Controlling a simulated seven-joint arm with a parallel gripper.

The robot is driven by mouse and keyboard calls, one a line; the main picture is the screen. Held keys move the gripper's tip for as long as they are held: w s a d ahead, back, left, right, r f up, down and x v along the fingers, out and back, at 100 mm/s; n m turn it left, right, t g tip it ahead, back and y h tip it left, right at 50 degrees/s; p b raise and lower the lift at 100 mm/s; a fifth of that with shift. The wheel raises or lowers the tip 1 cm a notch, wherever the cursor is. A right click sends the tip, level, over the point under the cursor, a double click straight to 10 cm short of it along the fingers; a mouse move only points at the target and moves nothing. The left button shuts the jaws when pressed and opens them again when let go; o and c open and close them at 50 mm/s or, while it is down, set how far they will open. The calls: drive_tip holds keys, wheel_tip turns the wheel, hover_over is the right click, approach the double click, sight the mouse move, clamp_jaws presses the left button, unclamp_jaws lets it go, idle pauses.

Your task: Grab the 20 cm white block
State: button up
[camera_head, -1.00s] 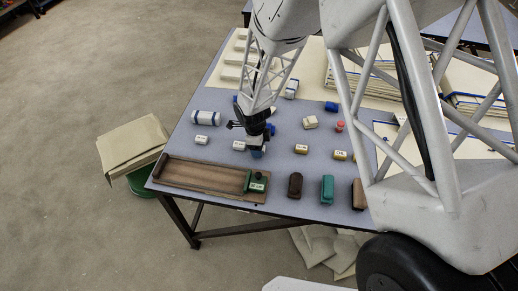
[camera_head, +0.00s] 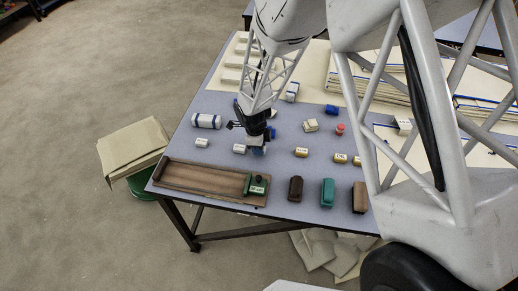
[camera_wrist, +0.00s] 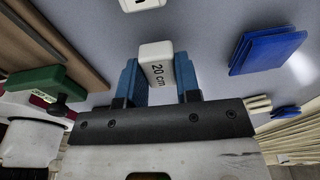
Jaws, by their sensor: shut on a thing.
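The white block labelled "20 cm" (camera_wrist: 158,66) sits between the two blue fingers of my gripper (camera_wrist: 160,80) in the wrist view. My gripper is shut on it, one finger along each side, and the label faces the camera. In the head view my gripper (camera_head: 257,150) is low over the grey-blue table top, right of a small white labelled block (camera_head: 239,149). The held block cannot be made out there. Whether it touches the table I cannot tell.
A wooden tray (camera_head: 200,175) with a green block (camera_head: 257,185) at its right end lies along the front edge. Another white labelled block (camera_head: 202,143) is to the left. Brown (camera_head: 296,188) and teal (camera_head: 328,192) blocks stand at front right.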

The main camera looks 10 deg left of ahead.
drive_tip(key=shift+r, duration=4.3)
